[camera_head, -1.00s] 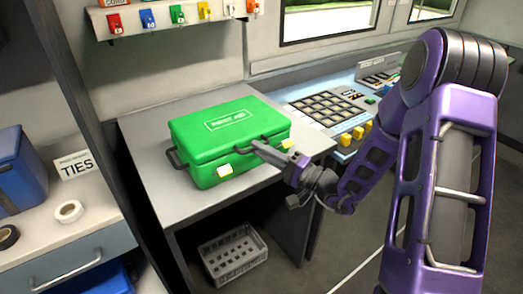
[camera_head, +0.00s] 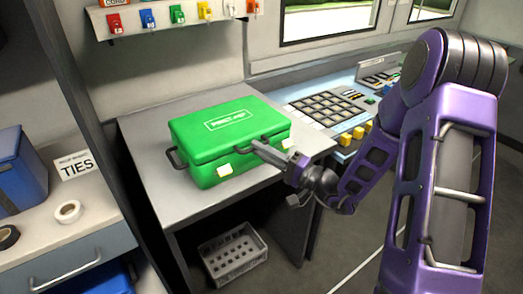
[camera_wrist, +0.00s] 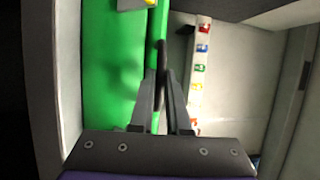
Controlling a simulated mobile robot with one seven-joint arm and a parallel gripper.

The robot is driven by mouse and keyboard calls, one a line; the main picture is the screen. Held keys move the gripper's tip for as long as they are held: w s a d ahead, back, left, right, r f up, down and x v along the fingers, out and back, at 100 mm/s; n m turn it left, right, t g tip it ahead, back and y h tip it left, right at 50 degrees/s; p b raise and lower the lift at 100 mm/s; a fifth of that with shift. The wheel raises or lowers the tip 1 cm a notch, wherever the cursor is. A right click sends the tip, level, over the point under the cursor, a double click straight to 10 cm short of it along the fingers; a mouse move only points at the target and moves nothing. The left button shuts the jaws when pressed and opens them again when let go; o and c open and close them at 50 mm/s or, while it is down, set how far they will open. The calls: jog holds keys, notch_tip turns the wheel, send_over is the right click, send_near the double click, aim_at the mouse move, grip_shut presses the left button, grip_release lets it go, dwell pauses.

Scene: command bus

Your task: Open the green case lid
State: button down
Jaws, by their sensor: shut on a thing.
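The green case (camera_head: 215,165) stands on the grey desk (camera_head: 165,200) with its lid (camera_head: 230,118) down. My gripper (camera_head: 257,147) reaches the front of the case from the right, between the latches. In the wrist view my gripper (camera_wrist: 163,80) is shut on the dark front handle (camera_wrist: 161,58), beside the green case wall (camera_wrist: 108,80). The fingers hide part of the handle.
A control panel with keys (camera_head: 330,107) adjoins the desk at the right. A shelf with coloured tags (camera_head: 178,14) is above. A grey crate (camera_head: 233,255) lies under the desk. A blue bin (camera_head: 20,165) and tape rolls stand on the left counter.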

jog(key=shift+r, duration=0.1)
dwell(0.3)
jog(key=w+a+r+m+g+h+p, duration=0.1)
jog(key=w+r, duration=0.3)
jog(key=r, duration=0.5)
jog(key=w+a+r+g+h+p, duration=0.1)
jog(key=w+a+r+h+p, duration=0.1)
jog(key=r, duration=0.7)
jog(key=shift+w+a+r+m+h+p, duration=0.2)
jog(key=shift+w+a+m+h+p, duration=0.25)
jog(key=shift+w+a, duration=0.6)
jog(key=shift+s+a, duration=0.15)
jog(key=c, duration=0.9)
grip_release()
